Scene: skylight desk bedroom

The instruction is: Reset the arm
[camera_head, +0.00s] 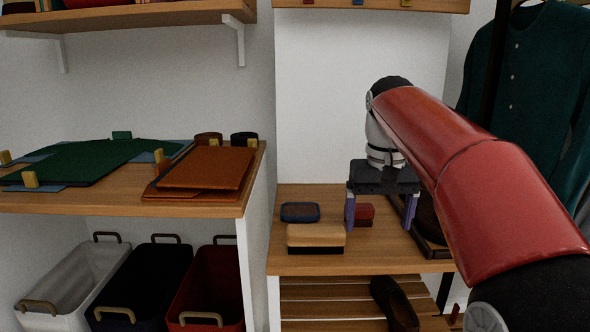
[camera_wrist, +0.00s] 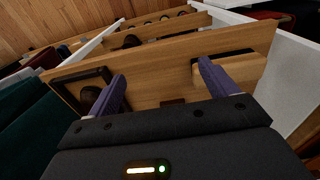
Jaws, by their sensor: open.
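My gripper (camera_head: 381,212) is at the end of my red arm, pointing down over the wooden bench (camera_head: 350,264) at the middle right. Its two purple fingers are spread apart. In the head view a small dark red brush (camera_head: 364,212) shows between the fingers. In the wrist view my gripper (camera_wrist: 163,82) is open, with bare wood between the fingers and a small dark red patch (camera_wrist: 172,101) low between them. I see nothing gripped. Whether the fingertips touch the bench is not clear.
On the bench, a tan brush (camera_head: 315,238) and a dark blue brush (camera_head: 300,212) lie left of the gripper. A dark tray (camera_head: 432,249) is at right. A green shirt (camera_head: 530,90) hangs right.

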